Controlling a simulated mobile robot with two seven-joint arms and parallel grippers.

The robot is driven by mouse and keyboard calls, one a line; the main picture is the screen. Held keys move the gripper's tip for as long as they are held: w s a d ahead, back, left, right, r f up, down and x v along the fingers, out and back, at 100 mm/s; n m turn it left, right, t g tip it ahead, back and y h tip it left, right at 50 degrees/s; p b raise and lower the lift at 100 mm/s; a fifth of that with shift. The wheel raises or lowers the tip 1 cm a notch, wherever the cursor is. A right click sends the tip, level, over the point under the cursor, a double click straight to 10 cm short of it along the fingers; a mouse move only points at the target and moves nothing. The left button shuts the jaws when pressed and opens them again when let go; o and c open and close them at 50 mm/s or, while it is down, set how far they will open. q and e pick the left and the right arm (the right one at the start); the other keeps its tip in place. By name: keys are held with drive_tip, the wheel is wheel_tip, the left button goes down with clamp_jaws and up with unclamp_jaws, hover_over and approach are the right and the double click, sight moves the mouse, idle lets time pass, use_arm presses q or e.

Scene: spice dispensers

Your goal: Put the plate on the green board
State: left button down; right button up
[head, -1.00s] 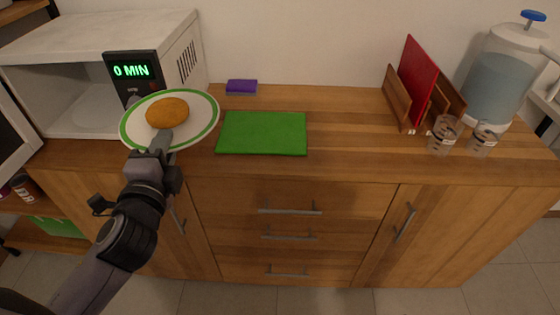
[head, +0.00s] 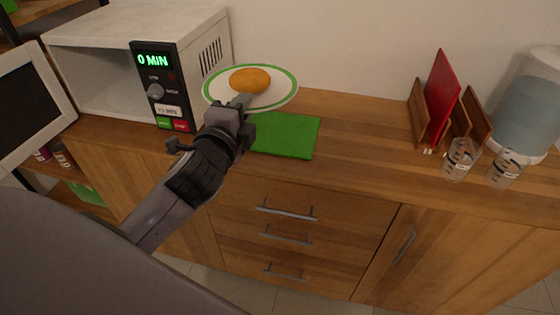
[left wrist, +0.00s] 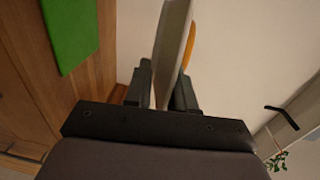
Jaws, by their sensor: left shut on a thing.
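The white plate with a green rim (head: 284,96) carries an orange-brown round food item (head: 250,79). My left gripper (head: 240,103) is shut on the near edge of the plate and holds it up, roughly level. In the left wrist view the plate (left wrist: 172,45) stands edge-on between the fingers (left wrist: 160,85). The green board (head: 290,136) lies flat on the wooden counter, below and to the right of the plate. The plate and gripper hide its back left part in the head view. The board also shows in the left wrist view (left wrist: 70,32), apart from the plate.
An open microwave (head: 140,55) stands left on the counter (head: 365,135). A rack (head: 417,112) with a red board (head: 441,95), two clear cups (head: 459,158) and a water dispenser (head: 528,110) stand at right. The counter between board and rack is clear.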

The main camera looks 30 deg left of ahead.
use_arm(q)
drive_tip(key=shift+w+d+r, duration=0.2)
drive_tip(key=shift+w+d, duration=0.1)
drive_tip(key=shift+d, duration=0.1)
drive_tip(key=shift+d+f+b, duration=0.1)
drive_tip(key=shift+f+b, duration=2.85)
drive_tip(key=shift+f, duration=7.05)
use_arm(e)
drive_tip(key=shift+d+f, duration=0.15)
drive_tip(key=shift+f, duration=0.85)
drive_tip(key=shift+d+f, duration=0.2)
drive_tip(key=shift+f, duration=0.75)
drive_tip(key=shift+d+f, duration=0.15)
drive_tip(key=shift+f, duration=0.85)
use_arm(q)
drive_tip(key=shift+f, duration=0.1)
drive_tip(key=c, duration=1.3)
unclamp_jaws()
drive_tip(key=shift+f, duration=0.15)
drive_tip(key=o, duration=0.4)
drive_tip(key=shift+c, duration=0.2)
drive_tip(key=shift+r, duration=0.2)
